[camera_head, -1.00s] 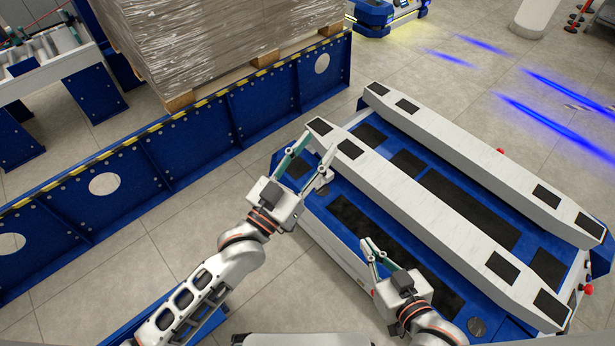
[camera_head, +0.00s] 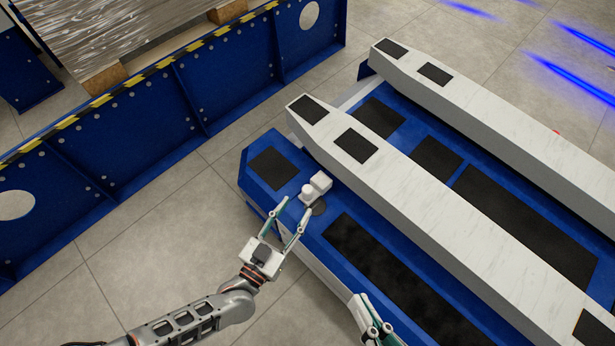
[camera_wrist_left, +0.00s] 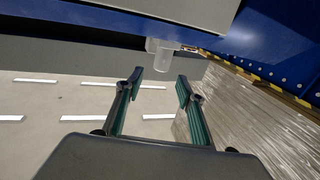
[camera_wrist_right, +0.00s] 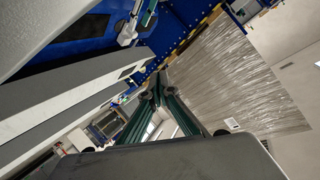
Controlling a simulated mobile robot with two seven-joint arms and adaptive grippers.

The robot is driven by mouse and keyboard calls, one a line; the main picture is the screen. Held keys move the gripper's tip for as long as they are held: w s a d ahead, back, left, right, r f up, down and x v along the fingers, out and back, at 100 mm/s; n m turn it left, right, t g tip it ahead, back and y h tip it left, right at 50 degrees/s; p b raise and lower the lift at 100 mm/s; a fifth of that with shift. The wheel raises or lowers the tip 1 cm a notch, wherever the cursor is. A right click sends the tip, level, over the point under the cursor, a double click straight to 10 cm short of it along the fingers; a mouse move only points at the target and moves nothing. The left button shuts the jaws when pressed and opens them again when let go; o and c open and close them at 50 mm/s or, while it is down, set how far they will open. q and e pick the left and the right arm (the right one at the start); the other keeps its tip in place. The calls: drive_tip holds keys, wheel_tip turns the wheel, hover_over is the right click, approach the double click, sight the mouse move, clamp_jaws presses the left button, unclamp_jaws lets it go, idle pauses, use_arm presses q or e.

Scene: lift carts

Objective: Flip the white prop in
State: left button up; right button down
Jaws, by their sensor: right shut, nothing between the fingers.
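The white prop (camera_head: 320,183) is a small white block with a rounded stub, at the near left part of the blue lift cart (camera_head: 262,190). In the left wrist view the white prop (camera_wrist_left: 158,52) sticks out beyond the fingertips, roughly in line with the gap between them. My left gripper (camera_head: 289,210) is open, its fingers pointing at the prop's stub; I cannot tell whether they touch it. My right gripper (camera_head: 358,299) is shut and empty, beside the cart's near edge. It also shows in the right wrist view (camera_wrist_right: 150,97).
Two long white beams with black pads, a nearer one (camera_head: 420,210) and a farther one (camera_head: 480,110), lie along the cart. A blue barrier (camera_head: 150,130) stands at the left, with a wrapped pallet load (camera_head: 110,25) behind it. Grey floor lies open between barrier and cart.

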sight(305, 195)
use_arm(q)
drive_tip(key=shift+w+f, duration=0.2)
drive_tip(key=shift+w, duration=0.05)
drive_tip(key=b+x, duration=0.1)
drive_tip(key=x, duration=0.4)
drive_tip(key=shift+w+d+b, duration=0.25)
drive_tip(key=shift+w+b, duration=0.05)
drive_tip(key=shift+b, duration=0.1)
drive_tip(key=shift+x, duration=0.8)
use_arm(e)
drive_tip(key=shift+s+a+m, duration=0.15)
drive_tip(key=shift+a+m, duration=0.7)
drive_tip(key=shift+m, duration=0.65)
